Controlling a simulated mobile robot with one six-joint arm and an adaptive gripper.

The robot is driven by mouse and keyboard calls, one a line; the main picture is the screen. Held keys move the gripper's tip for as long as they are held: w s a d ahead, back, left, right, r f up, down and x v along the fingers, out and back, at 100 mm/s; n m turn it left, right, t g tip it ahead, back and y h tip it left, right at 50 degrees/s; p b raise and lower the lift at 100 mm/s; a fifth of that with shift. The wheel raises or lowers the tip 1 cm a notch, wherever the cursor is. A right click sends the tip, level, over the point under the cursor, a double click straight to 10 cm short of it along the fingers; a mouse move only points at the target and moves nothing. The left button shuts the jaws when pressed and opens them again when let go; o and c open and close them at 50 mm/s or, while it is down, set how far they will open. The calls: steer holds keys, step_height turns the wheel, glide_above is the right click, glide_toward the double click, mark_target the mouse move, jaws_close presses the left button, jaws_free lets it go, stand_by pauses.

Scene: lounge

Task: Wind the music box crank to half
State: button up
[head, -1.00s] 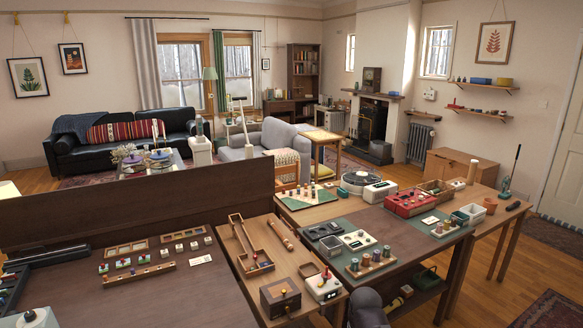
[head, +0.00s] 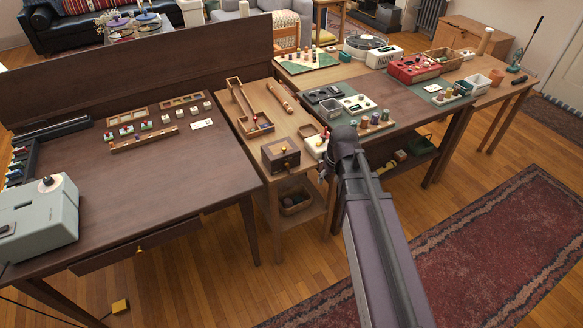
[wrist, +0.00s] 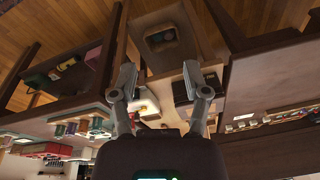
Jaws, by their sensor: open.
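A small dark wooden box (head: 280,154), which looks like the music box, stands at the front end of the narrow light-wood table. A small yellowish knob shows on it, but the crank's angle is too small to read. In the wrist view the dark box (wrist: 181,93) appears inverted, beyond my right-hand finger. My gripper (wrist: 163,85) is open, its two fingers apart with nothing between them. In the head view my arm reaches up to the right of the box, and its end hides part of a white device (head: 314,147) beside the box.
A wooden track toy (head: 250,110) lies behind the box. A shelf below holds a basket (head: 295,201). A dark table (head: 130,185) stands left with a grey machine (head: 45,215). Another table right carries spools and trays. Open floor and a red rug (head: 470,250) lie in front.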

mark_target(291, 171)
steer(key=w+a+n+t+y+b, duration=0.1)
steer(key=w+a+n+t, duration=0.1)
steer(key=w+a, duration=0.6)
steer(key=w+n, duration=0.1)
steer(key=w, duration=0.3)
steer(key=shift+w+a+f+y, duration=0.15)
steer(key=shift+a+f+y, duration=0.05)
steer(key=shift+f+y, duration=0.15)
steer(key=shift+f+b, duration=0.15)
steer(key=shift+b, duration=0.15)
steer(key=b+x, duration=1.2)
steer(key=x, duration=0.1)
steer(key=shift+w+f, duration=0.1)
steer(key=shift+f, duration=0.15)
jaws_close()
